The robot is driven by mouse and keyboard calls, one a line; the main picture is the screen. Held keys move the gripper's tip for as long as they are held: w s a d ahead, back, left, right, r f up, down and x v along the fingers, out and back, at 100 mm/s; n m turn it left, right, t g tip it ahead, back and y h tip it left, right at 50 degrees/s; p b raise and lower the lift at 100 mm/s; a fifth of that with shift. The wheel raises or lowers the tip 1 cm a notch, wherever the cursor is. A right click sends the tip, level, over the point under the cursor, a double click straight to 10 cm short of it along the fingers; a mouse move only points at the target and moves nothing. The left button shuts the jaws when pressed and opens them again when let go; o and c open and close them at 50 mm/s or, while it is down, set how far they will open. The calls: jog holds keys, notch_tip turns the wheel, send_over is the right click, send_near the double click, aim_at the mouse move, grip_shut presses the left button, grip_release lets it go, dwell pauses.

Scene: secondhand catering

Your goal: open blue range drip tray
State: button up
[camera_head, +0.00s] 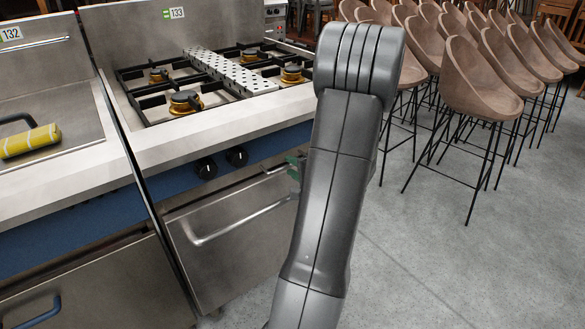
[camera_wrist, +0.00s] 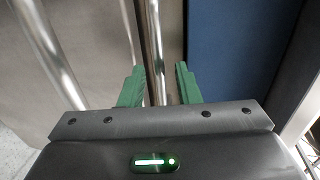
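The blue range (camera_head: 215,160) stands left of my arm, with a blue front panel and black knobs. Below the panel is a narrow steel front, apparently the drip tray (camera_head: 190,208), which looks closed. Its thin bar handle (camera_head: 276,169) runs toward my gripper (camera_head: 294,168), mostly hidden behind my arm. In the wrist view, my gripper (camera_wrist: 158,74) has its green fingers apart, one on each side of a steel bar (camera_wrist: 153,40) next to the blue panel (camera_wrist: 232,45). The fingers do not look closed on the bar.
The oven door handle (camera_head: 240,224) lies below; it also shows at left in the wrist view (camera_wrist: 48,52). Another range with a yellow roll (camera_head: 30,141) adjoins on the left. Bar stools (camera_head: 480,85) stand behind right. Grey floor (camera_head: 450,270) is open at right.

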jog(key=shift+w+a, duration=0.15)
grip_shut()
jog(key=shift+s+d+f+b, duration=0.1)
jog(key=shift+s+d+b, duration=0.25)
jog(key=shift+s+d, duration=0.1)
jog(key=f+b+v, duration=0.2)
jog(key=b+v, duration=0.1)
jog(key=v, duration=1.1)
jog(key=s+f+b+v, duration=0.1)
jog(key=f+b+v, duration=0.2)
jog(key=v, duration=1.1)
jog(key=shift+d, duration=0.4)
jog(key=shift+f, duration=0.1)
